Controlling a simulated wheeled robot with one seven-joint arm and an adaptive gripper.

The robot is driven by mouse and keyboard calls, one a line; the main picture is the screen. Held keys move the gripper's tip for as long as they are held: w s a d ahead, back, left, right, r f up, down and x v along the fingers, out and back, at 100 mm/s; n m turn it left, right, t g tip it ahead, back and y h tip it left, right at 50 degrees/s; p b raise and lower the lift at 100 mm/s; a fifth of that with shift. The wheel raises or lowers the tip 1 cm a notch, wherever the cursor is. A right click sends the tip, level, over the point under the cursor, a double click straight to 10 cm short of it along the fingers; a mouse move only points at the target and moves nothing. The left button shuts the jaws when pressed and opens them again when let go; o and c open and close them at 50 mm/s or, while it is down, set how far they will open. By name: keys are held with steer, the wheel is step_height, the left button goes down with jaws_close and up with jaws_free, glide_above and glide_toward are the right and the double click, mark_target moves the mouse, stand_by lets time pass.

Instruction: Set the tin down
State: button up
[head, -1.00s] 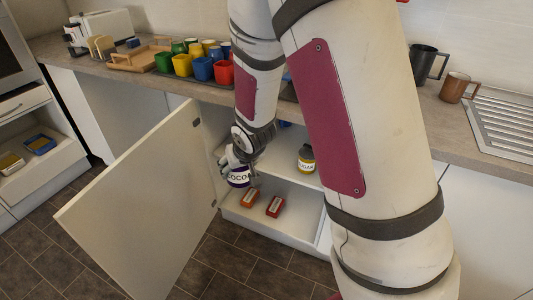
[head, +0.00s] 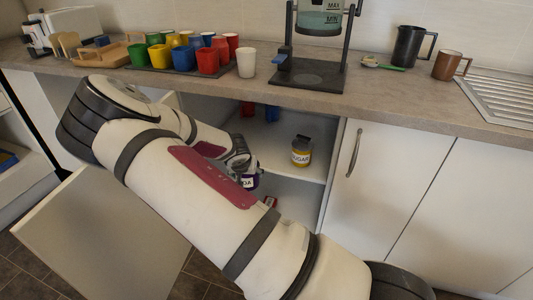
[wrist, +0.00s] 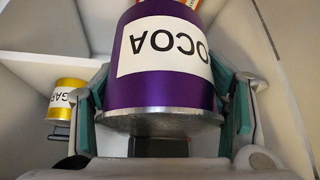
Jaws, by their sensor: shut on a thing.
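The tin is a purple cocoa tin (wrist: 165,65) with a white label and a metal end, filling the middle of the wrist view. The label reads upside down there. My gripper (wrist: 168,108) is shut on it, one finger along each side. In the head view the tin (head: 250,182) shows partly at the open cabinet's front, with my gripper (head: 241,165) beside it and my arm covering much of the area. I cannot tell whether the tin touches a shelf.
The open cabinet holds a yellow sugar tin (head: 301,151) on its upper shelf (head: 285,168). The open cabinet door (head: 100,240) stands at left. Cups and a coffee machine (head: 310,75) stand on the worktop above.

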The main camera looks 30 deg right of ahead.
steer(key=shift+w+d+f+m+g+h+b, duration=0.35)
steer(key=shift+w+d+f+m+b, duration=0.35)
steer(key=shift+w+d+f+b, duration=0.3)
steer(key=shift+w+d+f+m+b, duration=0.25)
steer(key=shift+w+d+m+b, duration=0.1)
steer(key=shift+d+m+b, duration=0.2)
steer(key=w+d+b, duration=0.2)
steer(key=w+d, duration=0.1)
steer(key=d, duration=0.1)
steer(key=w+d+b, duration=0.2)
steer(key=w+d, duration=0.2)
steer(key=d, duration=0.1)
steer(key=w+d+b, duration=0.2)
steer(key=w+d, duration=0.2)
steer(key=d, duration=0.1)
steer(key=shift+d, duration=0.1)
steer(key=shift+f, duration=0.2)
steer(key=o, duration=1.3)
steer(key=shift+f, duration=0.2)
steer(key=shift+o, duration=0.2)
steer(key=shift+r, duration=0.15)
